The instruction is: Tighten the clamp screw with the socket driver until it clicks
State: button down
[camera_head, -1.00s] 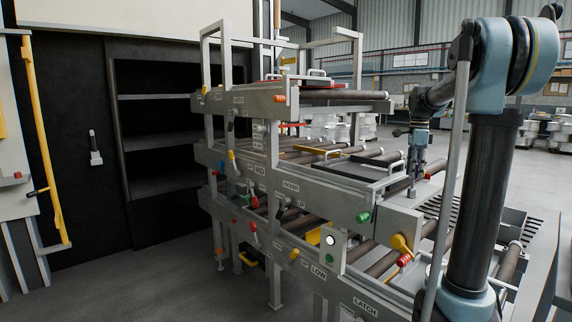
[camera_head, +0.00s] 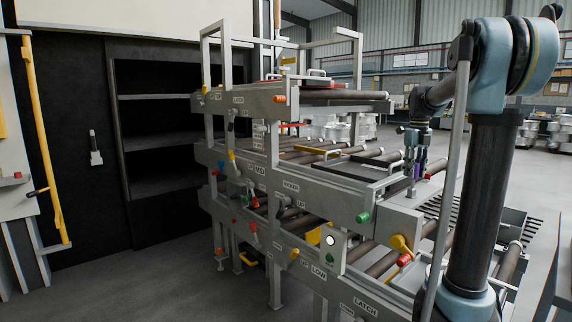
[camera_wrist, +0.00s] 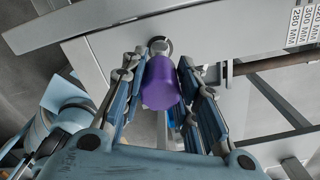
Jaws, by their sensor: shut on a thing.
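The socket driver has a purple handle (camera_wrist: 160,86) and a grey round end (camera_wrist: 158,45). In the wrist view my gripper (camera_wrist: 162,82) is shut on the purple handle, with a finger on each side. The driver's grey end lies over a dark ring on a pale grey metal part; I cannot tell if it touches. The clamp screw is not clearly seen and may be hidden by the driver. In the head view my gripper (camera_head: 413,160) points down at the right end of the middle conveyor level, and the purple handle (camera_head: 422,160) shows small there.
A three-level roller rack (camera_head: 330,193) with coloured levers stands in the middle. A grey box (camera_head: 398,219) with a yellow and red lever (camera_head: 403,246) is just below my gripper. The wrist view shows a size label (camera_wrist: 303,25) at upper right.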

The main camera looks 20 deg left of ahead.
jog(key=shift+m, duration=0.6)
jog(key=c, duration=1.2)
grip_release()
